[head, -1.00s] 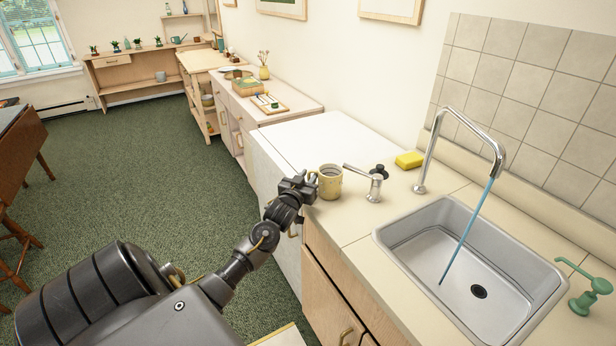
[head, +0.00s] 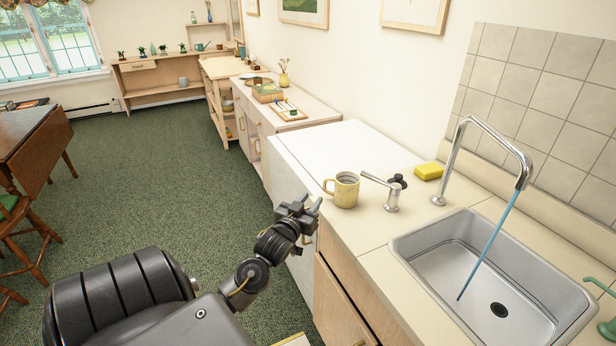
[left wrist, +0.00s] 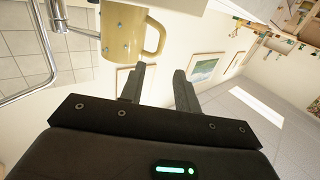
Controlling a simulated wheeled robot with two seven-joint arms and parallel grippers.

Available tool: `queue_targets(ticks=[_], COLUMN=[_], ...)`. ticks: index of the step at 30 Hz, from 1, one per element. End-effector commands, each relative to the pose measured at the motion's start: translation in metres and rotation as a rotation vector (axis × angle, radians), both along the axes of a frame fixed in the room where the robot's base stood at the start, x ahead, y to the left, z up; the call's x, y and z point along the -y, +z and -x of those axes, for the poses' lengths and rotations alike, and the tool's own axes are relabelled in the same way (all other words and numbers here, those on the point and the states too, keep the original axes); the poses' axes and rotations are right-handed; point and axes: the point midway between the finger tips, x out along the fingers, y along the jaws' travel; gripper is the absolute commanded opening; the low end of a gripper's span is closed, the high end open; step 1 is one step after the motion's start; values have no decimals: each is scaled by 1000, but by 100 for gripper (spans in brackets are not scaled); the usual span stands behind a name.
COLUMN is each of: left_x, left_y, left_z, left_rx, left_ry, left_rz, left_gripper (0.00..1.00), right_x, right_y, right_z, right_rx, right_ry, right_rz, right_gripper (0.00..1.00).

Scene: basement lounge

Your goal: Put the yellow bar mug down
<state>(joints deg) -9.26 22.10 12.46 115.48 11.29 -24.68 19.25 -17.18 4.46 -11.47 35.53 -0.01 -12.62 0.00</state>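The yellow bar mug (head: 346,190) stands upright on the beige counter (head: 372,233), left of the metal soap dispenser, with its handle toward the left. My left gripper (head: 311,209) is apart from the mug, to its lower left and off the counter's front edge. In the left wrist view the mug (left wrist: 128,32) shows beyond the gripper (left wrist: 160,80), whose two fingers are spread with nothing between them. My right gripper does not show in either view.
A sink (head: 470,262) with a running faucet (head: 515,165) is at the right. A metal soap dispenser (head: 391,194) and a yellow sponge (head: 428,171) are close to the mug. A clear white top (head: 330,150) lies behind it.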

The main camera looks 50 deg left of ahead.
Motion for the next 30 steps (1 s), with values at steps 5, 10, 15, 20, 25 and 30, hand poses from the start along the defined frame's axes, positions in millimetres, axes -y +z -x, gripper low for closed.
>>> queue_targets(ticks=[5,10,15,20,25,30], left_x=[4,4,4,6,19,62], left_y=[0,0,0,-37,-161,-332], left_z=[11,11,11,9,18,77], left_rx=[-1,-1,-2,-71,-305,-641], left_ry=[1,1,1,0,-18,-85], left_rz=[0,0,1,10,30,54], left_gripper=[32,32,32,32,32,32], right_x=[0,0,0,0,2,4], right_y=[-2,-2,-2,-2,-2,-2], right_z=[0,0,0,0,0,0], right_rx=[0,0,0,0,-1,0], right_ry=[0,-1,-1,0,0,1], right_rz=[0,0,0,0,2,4], right_gripper=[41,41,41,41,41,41])
